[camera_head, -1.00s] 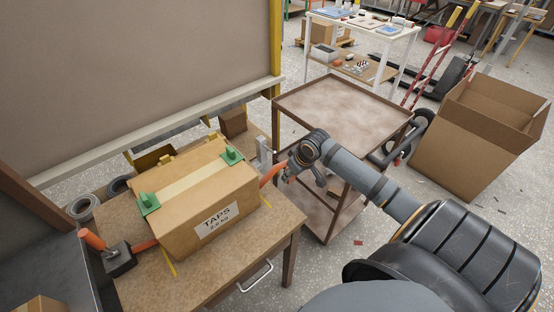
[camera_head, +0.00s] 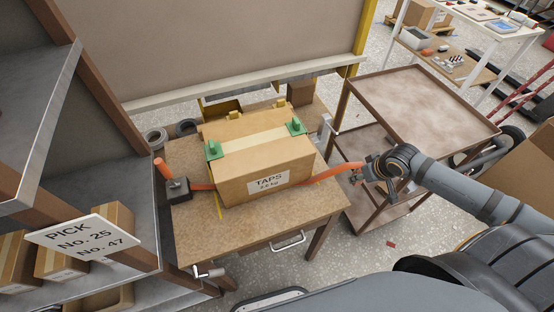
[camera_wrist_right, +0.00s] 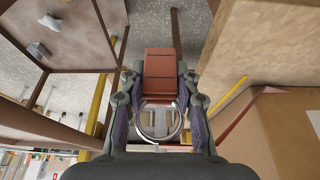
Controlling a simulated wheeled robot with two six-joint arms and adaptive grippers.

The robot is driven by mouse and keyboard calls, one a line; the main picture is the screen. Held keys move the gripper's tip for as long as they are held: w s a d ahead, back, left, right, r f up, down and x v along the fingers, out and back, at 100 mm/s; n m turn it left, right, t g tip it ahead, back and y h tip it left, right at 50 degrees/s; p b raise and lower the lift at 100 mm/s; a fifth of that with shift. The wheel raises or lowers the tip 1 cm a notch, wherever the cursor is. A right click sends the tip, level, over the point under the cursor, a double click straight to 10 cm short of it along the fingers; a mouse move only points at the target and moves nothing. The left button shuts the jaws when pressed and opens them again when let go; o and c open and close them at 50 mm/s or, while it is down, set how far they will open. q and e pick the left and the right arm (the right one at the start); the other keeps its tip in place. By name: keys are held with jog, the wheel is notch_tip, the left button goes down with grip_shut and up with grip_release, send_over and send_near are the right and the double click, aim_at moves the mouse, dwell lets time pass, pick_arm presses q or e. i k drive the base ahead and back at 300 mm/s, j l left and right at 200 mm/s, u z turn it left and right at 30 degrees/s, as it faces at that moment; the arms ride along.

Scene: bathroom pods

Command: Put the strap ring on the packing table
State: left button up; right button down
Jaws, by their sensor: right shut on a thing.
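The strap ring (camera_wrist_right: 158,138) is a pale metal ring at the end of an orange strap, seen between my right fingers in the right wrist view. My right gripper (camera_wrist_right: 160,98) is shut on it; in the head view this gripper (camera_head: 364,175) is off the right edge of the packing table, by the brown cart. The orange strap (camera_head: 333,176) runs from the gripper to the right side of the taped carton. The packing table (camera_head: 240,234) is brown and stands under the carton (camera_head: 230,185). The ring is too small to make out in the head view. My left gripper is not in view.
A black tensioner (camera_head: 178,188) with an orange handle sits on the table's left, joined to the strap. Green corner guards (camera_head: 213,150) sit on the carton. The brown cart (camera_head: 425,100) stands close on the right. The table's front strip is bare.

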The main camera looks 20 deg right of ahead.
aim_at(223, 231)
jog(key=k+j+z, duration=0.1)
jog(key=z, duration=0.3)
jog(key=k+j+z, duration=0.15)
jog(key=z, duration=0.3)
jog(key=k+z, duration=0.15)
jog(key=z, duration=0.25)
jog(key=k+z, duration=0.15)
jog(key=z, duration=0.25)
jog(key=k+z, duration=0.15)
jog(key=z, duration=0.25)
jog(key=k+z, duration=0.15)
jog(key=z, duration=0.2)
jog(key=k+j+z, duration=0.1)
jog(key=z, duration=0.25)
jog(key=k+l+z, duration=0.1)
jog(key=k+z, duration=0.25)
jog(key=k+j+u, duration=0.1)
jog(key=u, duration=1.15)
jog(key=j+u, duration=0.1)
jog(key=u, duration=1.3)
jog(key=j+u, duration=0.1)
jog(key=u, duration=0.4)
jog(key=i+l, duration=0.05)
